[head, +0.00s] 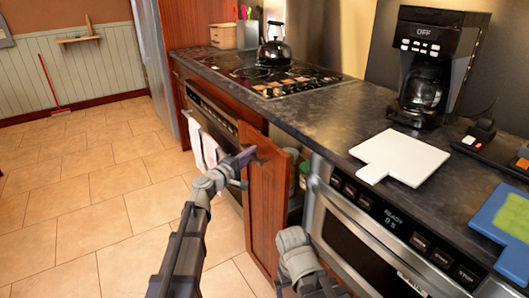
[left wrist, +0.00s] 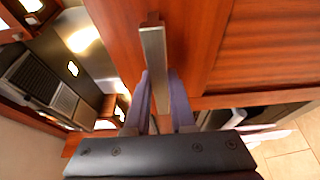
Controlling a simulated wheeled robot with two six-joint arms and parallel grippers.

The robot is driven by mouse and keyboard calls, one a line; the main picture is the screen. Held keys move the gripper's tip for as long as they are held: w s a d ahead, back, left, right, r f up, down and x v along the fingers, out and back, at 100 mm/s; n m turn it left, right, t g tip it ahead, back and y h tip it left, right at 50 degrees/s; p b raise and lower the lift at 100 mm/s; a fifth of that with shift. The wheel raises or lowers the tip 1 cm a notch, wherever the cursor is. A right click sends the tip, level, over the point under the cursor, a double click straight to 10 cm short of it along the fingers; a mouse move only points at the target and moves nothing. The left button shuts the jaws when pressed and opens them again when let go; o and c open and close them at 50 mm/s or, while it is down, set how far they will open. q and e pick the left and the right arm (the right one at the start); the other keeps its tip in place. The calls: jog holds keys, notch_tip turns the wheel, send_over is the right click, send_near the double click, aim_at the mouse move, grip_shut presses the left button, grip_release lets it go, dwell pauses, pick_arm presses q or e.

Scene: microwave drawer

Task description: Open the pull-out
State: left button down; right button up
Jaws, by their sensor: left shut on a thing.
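The pull-out is a narrow cabinet with a tall red-brown wooden front panel (head: 268,200), set between the oven and the microwave. Its front stands out from the counter, and jars (head: 303,175) show in the gap behind it. My left gripper (head: 244,156) is at the upper part of the panel's outer face. In the left wrist view, a flat metal bar handle (left wrist: 154,65) runs down between its two purple-grey fingers (left wrist: 160,105), which are shut on it. A grey part of my right arm shows low in the middle of the head view; its fingers are not visible.
The microwave (head: 375,245) is right of the pull-out; the oven with hanging towels (head: 207,147) is left. The dark counter holds a kettle (head: 273,47), coffee maker (head: 428,75) and white board (head: 400,157). Tiled floor (head: 90,200) is open at left.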

pick_arm(q)
jog(key=s+a, duration=1)
jog(key=a, duration=0.4)
jog(key=s+a, duration=1)
jog(key=a, duration=0.4)
jog(key=shift+s, duration=0.15)
jog(key=c, duration=0.8)
grip_release()
jog(key=shift+o, duration=0.2)
jog(key=v, duration=0.7)
jog(key=shift+s+a, duration=0.2)
jog(key=shift+s, duration=0.15)
